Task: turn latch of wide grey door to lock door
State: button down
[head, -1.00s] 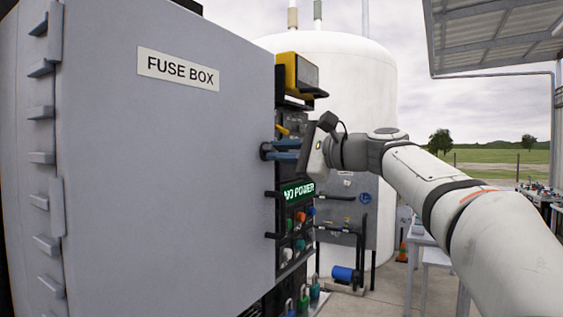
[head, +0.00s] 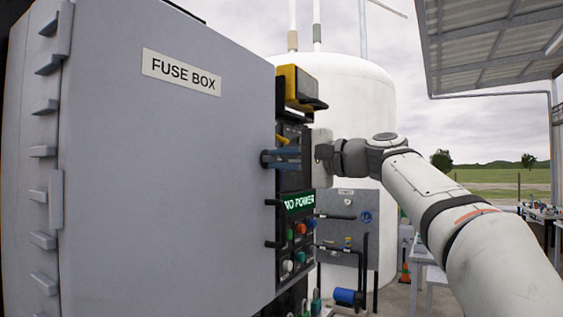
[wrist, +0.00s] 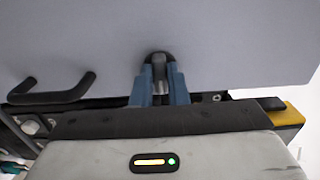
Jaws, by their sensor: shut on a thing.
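The wide grey door (head: 165,170), labelled FUSE BOX, fills the left and middle of the head view. Its latch (wrist: 159,72) is a small grey tab in a dark round mount near the door's edge in the wrist view. My gripper (wrist: 159,82) has its two blue fingers on either side of the latch and is shut on it. In the head view my gripper (head: 272,158) reaches the door's right edge from the right. The latch's exact angle is hard to tell in the head view.
A dark handle (wrist: 53,90) sticks out of the door beside the latch. A panel with buttons and a green NO POWER sign (head: 300,201) lies just right of the door edge. A yellow-and-black box (head: 298,87) is above. A white tank (head: 350,110) stands behind.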

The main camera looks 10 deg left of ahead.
dwell(0.3)
jog(key=c, duration=1.4)
grip_release()
jog(key=shift+c, duration=0.2)
jog(key=b+v, duration=0.1)
jog(key=v, duration=0.6)
jog(key=shift+s+d, duration=0.15)
jog(key=shift+d, duration=0.2)
jog(key=s+d+f+h, duration=0.2)
jog(key=f+h, duration=0.1)
jog(key=f, duration=0.6)
jog(key=s+d+f+h, duration=0.1)
jog(key=d+f+h, duration=0.2)
jog(key=f, duration=0.6)
jog(key=s+d+f+h, duration=0.2)
jog(key=f+h, duration=0.1)
jog(key=f, duration=0.6)
jog(key=s+d+f+n+g+h, duration=0.1)
jog(key=s+d+f+h, duration=0.3)
jog(key=s+f, duration=0.5)
jog(key=s+d+f+n+g+h, duration=0.2)
jog(key=s+d+f+h, duration=0.2)
jog(key=s+d+f, duration=0.5)
notch_tip(320, 180, down, 7)
jog(key=shift+s+r+n, duration=0.2)
jog(key=shift+s+n, duration=0.05)
jog(key=shift+n, duration=0.15)
